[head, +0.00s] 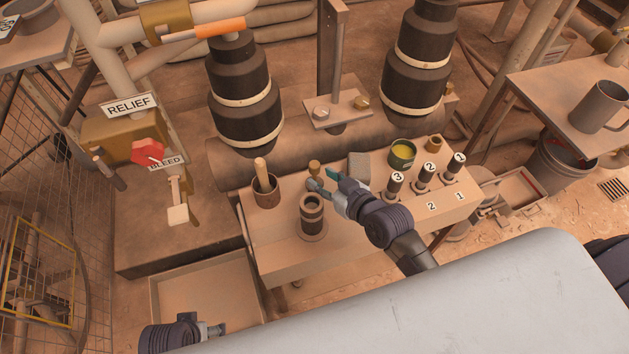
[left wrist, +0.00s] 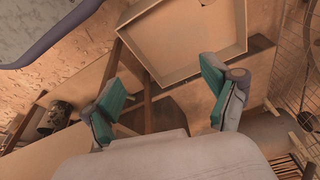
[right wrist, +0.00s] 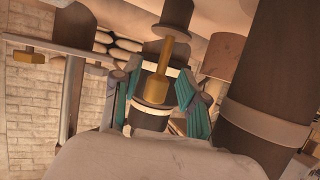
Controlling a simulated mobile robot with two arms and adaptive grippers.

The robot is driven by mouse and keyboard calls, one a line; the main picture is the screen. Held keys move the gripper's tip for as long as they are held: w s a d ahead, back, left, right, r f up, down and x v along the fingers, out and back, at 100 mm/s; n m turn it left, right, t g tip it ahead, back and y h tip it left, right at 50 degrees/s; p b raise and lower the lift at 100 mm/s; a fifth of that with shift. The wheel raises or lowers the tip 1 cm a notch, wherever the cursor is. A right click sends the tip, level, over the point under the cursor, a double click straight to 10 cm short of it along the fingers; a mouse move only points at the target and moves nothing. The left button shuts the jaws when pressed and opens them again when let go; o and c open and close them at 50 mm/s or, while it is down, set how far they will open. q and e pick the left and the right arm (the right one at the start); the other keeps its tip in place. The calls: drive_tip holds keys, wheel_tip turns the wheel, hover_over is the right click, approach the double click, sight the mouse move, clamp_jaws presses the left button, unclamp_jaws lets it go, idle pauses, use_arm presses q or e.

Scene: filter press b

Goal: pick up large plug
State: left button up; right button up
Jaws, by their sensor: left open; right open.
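A brass piece with a knob and a thin stem, which looks like the large plug (head: 315,167), stands on the bench top. My right gripper (head: 322,182) is open right beside it. In the right wrist view the brass piece (right wrist: 156,88) shows between and beyond the teal finger pads (right wrist: 157,98); I cannot tell whether they touch it. Its lower end is hidden behind the gripper in the head view. My left gripper (head: 217,329) is open and empty at the lower left; its spread fingers (left wrist: 160,95) show in the left wrist view.
A dark hollow cylinder (head: 312,208) and a cup with a wooden handle (head: 265,192) stand close left of my right gripper. Numbered plugs (head: 395,185), a green tin (head: 402,154) and a grey block (head: 359,166) stand to the right. A shallow tray (head: 205,296) lies lower left.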

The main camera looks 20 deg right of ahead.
sight(315, 175)
drive_tip(key=shift+b+x, duration=0.45)
drive_tip(key=shift+x, duration=1.55)
use_arm(q)
wheel_tip(315, 175, up, 4)
drive_tip(key=shift+w+f, duration=0.1)
drive_tip(key=shift+w, duration=0.05)
use_arm(e)
drive_tip(key=shift+s, duration=0.1)
clamp_jaws()
